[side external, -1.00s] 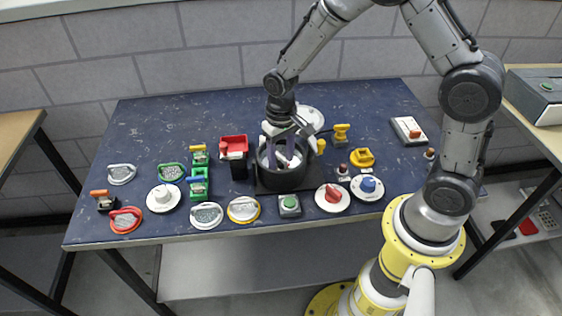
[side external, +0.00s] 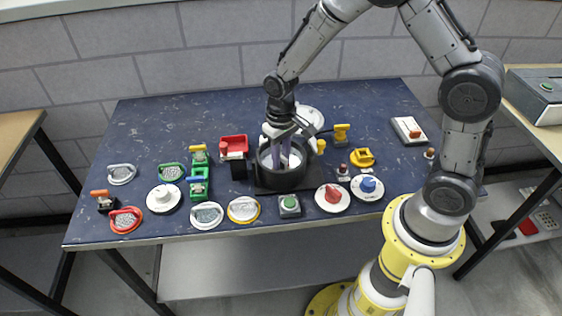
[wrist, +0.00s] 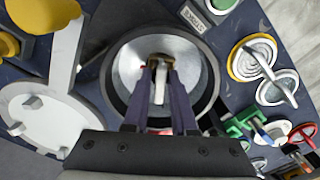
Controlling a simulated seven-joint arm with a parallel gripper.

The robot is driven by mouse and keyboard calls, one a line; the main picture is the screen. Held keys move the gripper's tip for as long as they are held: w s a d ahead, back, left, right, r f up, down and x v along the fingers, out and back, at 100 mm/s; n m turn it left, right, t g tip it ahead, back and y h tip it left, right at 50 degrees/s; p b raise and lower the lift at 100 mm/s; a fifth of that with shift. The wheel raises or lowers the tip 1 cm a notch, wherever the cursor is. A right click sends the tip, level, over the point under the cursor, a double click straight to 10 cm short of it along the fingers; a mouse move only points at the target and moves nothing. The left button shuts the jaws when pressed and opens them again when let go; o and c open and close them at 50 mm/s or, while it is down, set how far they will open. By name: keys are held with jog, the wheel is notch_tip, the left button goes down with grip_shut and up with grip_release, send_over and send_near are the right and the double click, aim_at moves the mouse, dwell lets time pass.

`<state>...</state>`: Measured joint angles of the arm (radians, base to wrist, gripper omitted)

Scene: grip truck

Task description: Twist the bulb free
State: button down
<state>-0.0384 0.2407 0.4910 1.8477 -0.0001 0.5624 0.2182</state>
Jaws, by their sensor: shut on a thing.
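A round black housing (side external: 285,181) with a bright metal inside stands near the middle of the blue table. My gripper (side external: 277,163) points down into it with both purple fingers inside. In the wrist view my gripper (wrist: 160,66) is shut on a small pale piece, the bulb (wrist: 160,84), near the middle of the housing (wrist: 118,54). The fingers hide most of the bulb. I cannot tell whether it is still seated in its socket.
A red knob on a white disc (side external: 333,198) and a green button box (side external: 289,206) sit in front. Several handles and knobs crowd the front edge; the back left table is clear.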

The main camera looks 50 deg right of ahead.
jog(key=n, duration=0.3)
jog(key=shift+n, duration=0.4)
jog(key=n, duration=0.4)
jog(key=shift+n, duration=3.6)
jog(key=c, duration=0.8)
grip_release()
jog(key=shift+r, duration=3.8)
